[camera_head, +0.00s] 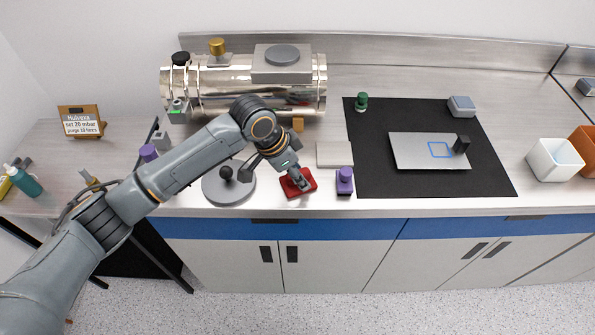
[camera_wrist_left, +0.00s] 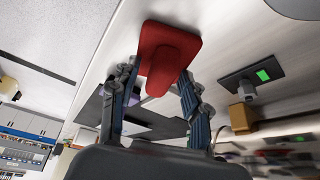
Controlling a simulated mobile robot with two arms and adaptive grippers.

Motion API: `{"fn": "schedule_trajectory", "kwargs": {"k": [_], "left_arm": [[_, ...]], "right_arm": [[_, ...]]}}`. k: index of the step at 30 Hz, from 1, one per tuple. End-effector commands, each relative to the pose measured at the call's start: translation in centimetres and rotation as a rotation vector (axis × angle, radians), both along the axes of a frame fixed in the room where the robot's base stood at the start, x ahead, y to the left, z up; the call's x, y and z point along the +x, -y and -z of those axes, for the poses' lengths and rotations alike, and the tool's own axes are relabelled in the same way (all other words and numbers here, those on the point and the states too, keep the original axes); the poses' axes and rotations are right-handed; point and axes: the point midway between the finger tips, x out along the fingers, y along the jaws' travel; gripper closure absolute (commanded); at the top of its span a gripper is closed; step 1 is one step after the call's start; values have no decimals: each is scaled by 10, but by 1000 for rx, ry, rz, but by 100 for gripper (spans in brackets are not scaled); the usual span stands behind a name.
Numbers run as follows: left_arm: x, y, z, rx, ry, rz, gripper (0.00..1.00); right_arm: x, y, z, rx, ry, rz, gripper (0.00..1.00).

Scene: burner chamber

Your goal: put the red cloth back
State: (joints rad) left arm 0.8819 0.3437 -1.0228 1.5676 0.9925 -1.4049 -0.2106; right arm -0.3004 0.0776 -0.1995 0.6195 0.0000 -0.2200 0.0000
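The red cloth (camera_head: 311,178) lies on the steel counter near its front edge, between the round grey plate and the purple block. In the left wrist view the cloth (camera_wrist_left: 165,45) is a flat red piece with a raised ridge. My left gripper (camera_head: 300,183) is low over the cloth and hides part of it. In the left wrist view its fingers (camera_wrist_left: 156,82) stand apart, one on each side of the ridge; I cannot tell whether they touch it. My right gripper is not in view.
The round grey plate with a black knob (camera_head: 215,187) is left of the cloth; the purple block (camera_head: 344,180) is right. A pale square slab (camera_head: 334,154) and the steel chamber (camera_head: 220,90) stand behind. A black mat (camera_head: 375,180) holds a grey plate (camera_head: 415,152).

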Motion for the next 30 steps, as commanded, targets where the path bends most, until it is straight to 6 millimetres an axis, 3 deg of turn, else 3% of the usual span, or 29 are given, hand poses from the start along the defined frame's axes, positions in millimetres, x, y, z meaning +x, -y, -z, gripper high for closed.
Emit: {"fn": "schedule_trajectory", "kwargs": {"k": [8,21,30], "left_arm": [[-1,-5,-17,-2,4,0,54],[-14,-36,-97,-1,4,0,54],[-18,-43,-114,0,0,0,54]], "right_arm": [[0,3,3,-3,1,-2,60],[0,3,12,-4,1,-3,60],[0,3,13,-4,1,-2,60]]}}
